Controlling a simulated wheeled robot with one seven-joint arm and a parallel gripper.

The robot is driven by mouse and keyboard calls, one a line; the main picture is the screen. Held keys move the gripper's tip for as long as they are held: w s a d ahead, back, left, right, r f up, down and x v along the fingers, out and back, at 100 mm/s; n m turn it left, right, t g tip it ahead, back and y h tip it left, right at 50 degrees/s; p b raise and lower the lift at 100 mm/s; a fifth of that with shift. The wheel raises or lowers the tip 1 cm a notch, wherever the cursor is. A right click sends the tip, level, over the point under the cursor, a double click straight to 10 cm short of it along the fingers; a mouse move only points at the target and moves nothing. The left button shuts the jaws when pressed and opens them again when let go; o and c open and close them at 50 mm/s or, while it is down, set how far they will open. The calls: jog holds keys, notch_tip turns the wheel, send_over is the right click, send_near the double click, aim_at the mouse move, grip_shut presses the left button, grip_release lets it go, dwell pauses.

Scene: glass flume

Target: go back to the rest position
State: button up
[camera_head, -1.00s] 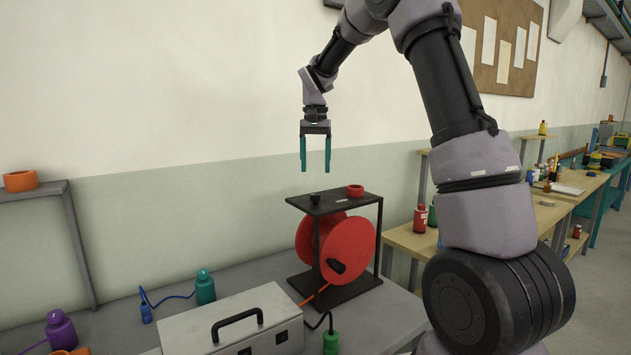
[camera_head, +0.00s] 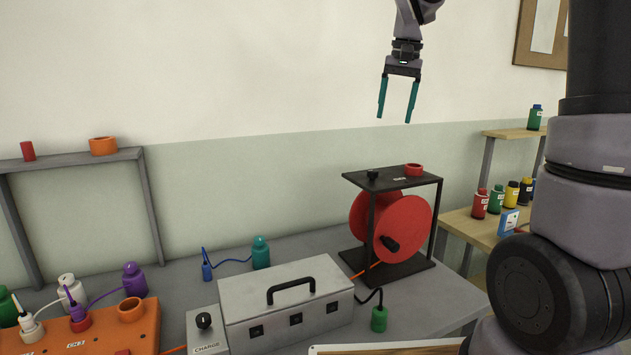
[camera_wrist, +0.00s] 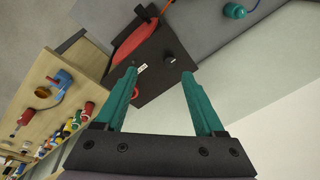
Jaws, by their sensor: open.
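My gripper (camera_head: 397,101) is open and empty, with two teal fingers pointing down. It hangs in the air above a black-framed reel stand, in front of the pale wall. The reel stand (camera_head: 431,186) holds a red reel (camera_head: 408,224) and stands on the grey bench. A red ring (camera_head: 413,169) and a small black knob (camera_head: 372,173) are on its top plate. In the wrist view the open fingers of my gripper (camera_wrist: 163,95) show with nothing between them, and the dark top plate (camera_wrist: 155,65) lies beyond.
A grey metal case (camera_head: 288,300) with a black handle stands on the bench (camera_head: 330,245). A teal bottle (camera_head: 261,253) stands behind it. An orange block (camera_head: 140,332) with several bottles is at left. A wooden shelf (camera_head: 458,222) with bottles is at right. The air around my gripper is clear.

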jog(key=s+d+t, duration=0.1)
jog(key=s+t, duration=0.1)
jog(key=s, duration=0.9)
jog(key=s+d+t+y, duration=0.1)
jog(key=s+d+t, duration=0.1)
jog(key=s, duration=0.9)
jog(key=shift+s+d+f+t, duration=0.15)
jog(key=shift+s+f+t, duration=0.1)
jog(key=shift+t, duration=0.45)
